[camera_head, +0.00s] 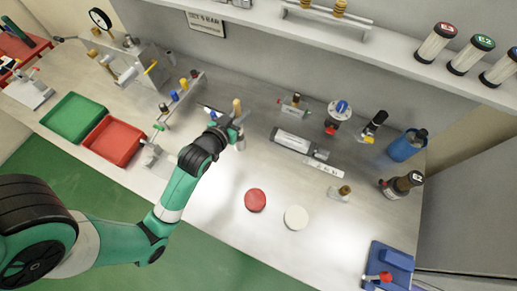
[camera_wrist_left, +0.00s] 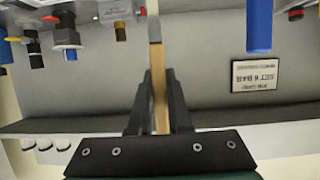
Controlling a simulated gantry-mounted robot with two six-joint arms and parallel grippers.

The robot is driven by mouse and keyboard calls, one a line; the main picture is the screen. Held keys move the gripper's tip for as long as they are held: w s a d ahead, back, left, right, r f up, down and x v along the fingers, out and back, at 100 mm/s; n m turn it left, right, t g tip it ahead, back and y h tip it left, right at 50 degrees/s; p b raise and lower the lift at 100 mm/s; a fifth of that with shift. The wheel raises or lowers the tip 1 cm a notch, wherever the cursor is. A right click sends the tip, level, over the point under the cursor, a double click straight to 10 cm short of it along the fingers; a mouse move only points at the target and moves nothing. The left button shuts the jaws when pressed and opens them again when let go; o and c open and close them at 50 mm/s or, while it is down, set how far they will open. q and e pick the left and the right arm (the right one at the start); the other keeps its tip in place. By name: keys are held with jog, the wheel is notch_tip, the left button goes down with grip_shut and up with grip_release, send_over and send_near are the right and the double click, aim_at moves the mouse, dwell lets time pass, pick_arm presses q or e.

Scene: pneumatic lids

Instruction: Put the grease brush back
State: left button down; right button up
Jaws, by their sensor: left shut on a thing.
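The grease brush (camera_head: 237,105) shows in the camera_head view as a light wooden stick standing up from my left gripper (camera_head: 236,124). In the left wrist view the brush's wooden handle (camera_wrist_left: 160,98) lies between the two dark fingers, with a grey band farther along it. My left gripper (camera_wrist_left: 160,105) is shut on the handle, above the middle-back of the bench. A small pale upright thing (camera_head: 240,143) shows just beside the gripper; I cannot tell what it is. My right gripper is not in view.
A red tray (camera_head: 113,142) and a green tray (camera_head: 73,118) lie at left. A rail with coloured fittings (camera_head: 178,98) stands left of the gripper. A grey cylinder (camera_head: 296,143) lies to the right. Red (camera_head: 255,200) and white (camera_head: 296,217) discs lie in front. A shelf (camera_head: 300,30) runs overhead.

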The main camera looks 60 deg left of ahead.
pick_arm(q)
jog(key=shift+s+a+f, duration=0.1)
jog(key=shift+s+a, duration=0.4)
jog(key=shift+a, duration=0.15)
notch_tip(320, 180, down, 10)
jog(key=b, duration=0.4)
jog(key=shift+d+f, duration=0.1)
jog(key=shift+w, duration=0.1)
jog(key=c, duration=1.3)
grip_release()
jog(key=shift+f, duration=0.1)
jog(key=o, duration=0.4)
jog(key=shift+o, duration=0.2)
